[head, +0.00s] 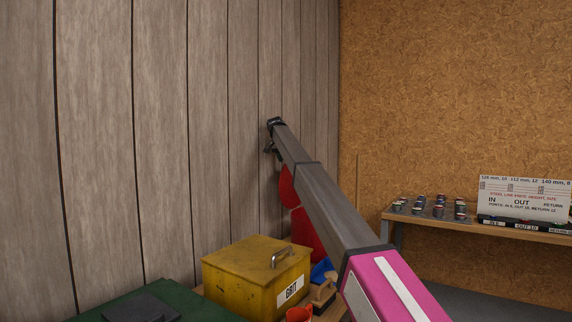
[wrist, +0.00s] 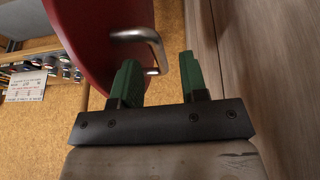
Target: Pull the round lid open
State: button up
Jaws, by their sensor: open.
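The round lid is red; in the wrist view the lid (wrist: 92,30) fills the upper left and carries a bent metal handle (wrist: 150,42). In the head view the lid (head: 287,188) shows only as a red edge, mostly hidden behind my arm. In the wrist view my gripper (wrist: 158,60) is open, its two green fingers pointing at the handle. The handle's near end appears between the fingers, close to the left one; I cannot tell whether they touch. In the head view my gripper (head: 271,148) is small and partly hidden by my arm.
A grey plank wall (head: 160,120) stands close to the gripper's right in the wrist view. Below are a yellow GRIT box (head: 240,275), a red container (head: 306,235) and a dark green surface (head: 190,300). A shelf (head: 500,233) with cans and a sign is at right.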

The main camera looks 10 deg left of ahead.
jog(key=v, duration=0.7)
jog(key=shift+s+r, duration=0.15)
jog(key=shift+r, duration=0.15)
jog(key=shift+o, duration=1)
jog(key=shift+a, duration=0.1)
